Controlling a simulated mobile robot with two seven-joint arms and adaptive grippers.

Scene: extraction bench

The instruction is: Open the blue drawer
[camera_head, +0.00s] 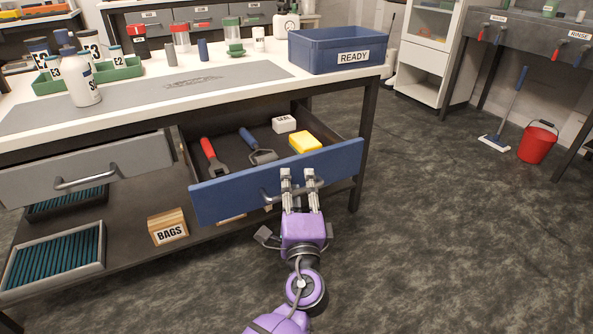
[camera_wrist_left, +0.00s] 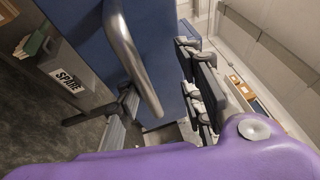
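The blue drawer (camera_head: 224,196) stands pulled well out from under the bench, its inside showing. Its grey bar handle (camera_head: 272,196) is on the front panel; it also shows in the left wrist view (camera_wrist_left: 131,50). My left gripper (camera_head: 299,178) is at the right part of this handle, fingers apart. In the left wrist view the bar lies between the spread fingers, with gaps visible; I cannot tell whether either touches it. My right gripper is in neither view.
The drawer holds a red-handled tool (camera_head: 212,156), a blue-handled tool (camera_head: 254,142), a yellow block (camera_head: 305,142) and a white box (camera_head: 284,124). A grey drawer (camera_head: 110,166) is at left. A BAGS box (camera_head: 168,228) sits on the lower shelf.

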